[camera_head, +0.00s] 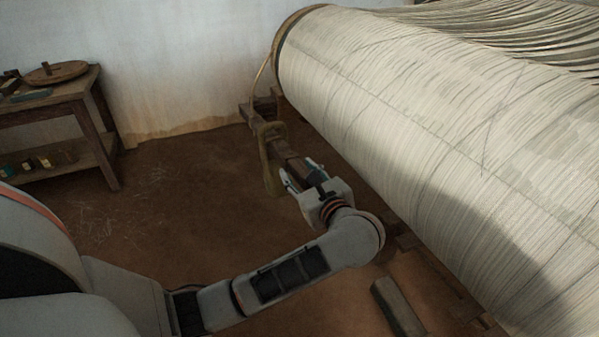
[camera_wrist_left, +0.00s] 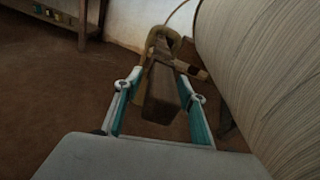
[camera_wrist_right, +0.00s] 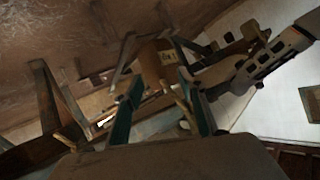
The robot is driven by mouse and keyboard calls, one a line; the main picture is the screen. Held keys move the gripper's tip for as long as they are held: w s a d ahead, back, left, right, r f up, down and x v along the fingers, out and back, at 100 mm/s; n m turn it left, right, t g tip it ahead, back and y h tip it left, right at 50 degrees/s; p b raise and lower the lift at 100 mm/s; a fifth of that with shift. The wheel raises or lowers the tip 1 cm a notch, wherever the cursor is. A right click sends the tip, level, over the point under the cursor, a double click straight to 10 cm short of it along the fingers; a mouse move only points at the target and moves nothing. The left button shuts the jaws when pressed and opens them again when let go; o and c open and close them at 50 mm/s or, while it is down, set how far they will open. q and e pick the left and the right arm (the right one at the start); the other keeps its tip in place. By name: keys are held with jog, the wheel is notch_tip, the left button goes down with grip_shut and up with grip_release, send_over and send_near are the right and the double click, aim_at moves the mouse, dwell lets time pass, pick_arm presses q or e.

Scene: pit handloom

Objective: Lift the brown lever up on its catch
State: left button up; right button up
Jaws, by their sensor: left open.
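The brown lever (camera_head: 287,153) is a wooden bar low beside the left end of the big warp beam. In the left wrist view the lever (camera_wrist_left: 162,94) points towards me, its near end between my fingers. A yellowish-brown loop-shaped catch (camera_head: 269,171) stands around or beside the lever; it also shows in the left wrist view (camera_wrist_left: 146,72). My left gripper (camera_head: 299,174) is open, one finger on each side of the lever's near end; I cannot tell whether they touch it. My right gripper (camera_wrist_right: 158,108) shows only in its wrist view, open and empty.
The warp beam (camera_head: 430,130), wound with pale threads, fills the right side close to my left arm. A wooden side table (camera_head: 70,108) stands at the left wall. A dark block (camera_head: 398,308) lies below the beam.

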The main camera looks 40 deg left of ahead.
pick_arm(q)
notch_tip(320, 180, up, 10)
jog(key=shift+f, duration=0.1)
dwell(0.4)
dwell(0.5)
